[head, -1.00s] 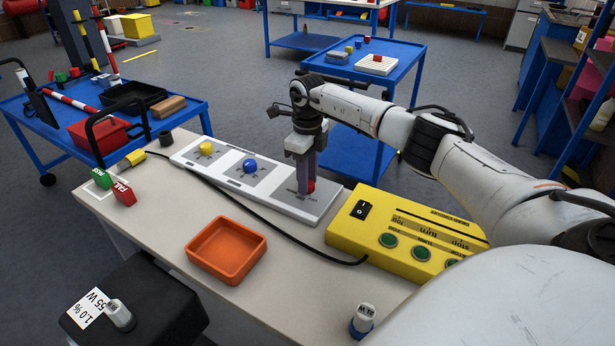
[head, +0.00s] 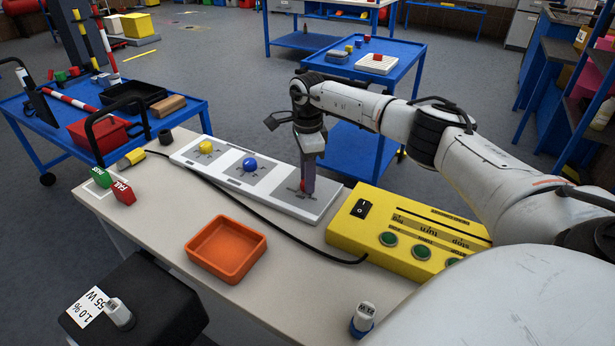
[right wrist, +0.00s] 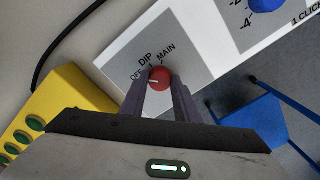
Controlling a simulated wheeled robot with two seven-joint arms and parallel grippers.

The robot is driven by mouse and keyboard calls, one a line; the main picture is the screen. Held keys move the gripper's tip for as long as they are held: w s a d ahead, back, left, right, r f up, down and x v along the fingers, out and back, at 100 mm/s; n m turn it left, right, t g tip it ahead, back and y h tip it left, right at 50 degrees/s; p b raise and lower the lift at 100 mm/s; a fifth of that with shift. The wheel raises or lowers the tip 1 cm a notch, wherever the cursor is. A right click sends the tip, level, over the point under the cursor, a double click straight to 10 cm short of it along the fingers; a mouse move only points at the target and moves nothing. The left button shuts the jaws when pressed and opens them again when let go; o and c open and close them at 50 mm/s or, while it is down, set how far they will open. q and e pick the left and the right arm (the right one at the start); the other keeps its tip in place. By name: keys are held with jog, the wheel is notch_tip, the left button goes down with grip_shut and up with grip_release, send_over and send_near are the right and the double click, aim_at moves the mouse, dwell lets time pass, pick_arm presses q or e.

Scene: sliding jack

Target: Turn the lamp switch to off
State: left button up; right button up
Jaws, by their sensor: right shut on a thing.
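The lamp switch is a red knob (right wrist: 159,77) on a grey-and-white panel (right wrist: 187,48) marked OFF, DIP and MAIN. In the right wrist view its white pointer line points left, close to the OFF label. In the head view only a bit of the red knob (head: 302,187) shows beside the fingers. My right gripper (right wrist: 160,84) has its two purple-grey fingers shut on the knob, one on each side. It also shows in the head view (head: 308,188), pointing down at the panel's right end. My left gripper is not in view.
The same panel bears a blue knob (head: 249,164) and a yellow knob (head: 206,148). A yellow control box (head: 345,231) with green buttons stands close to its right end. An orange tray (head: 227,249) lies in front, with a black cable between.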

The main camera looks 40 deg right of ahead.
dwell(0.4)
jog(key=o, duration=1)
jog(key=shift+o, duration=0.2)
notch_tip(320, 180, up, 10)
jog(key=shift+r, duration=0.2)
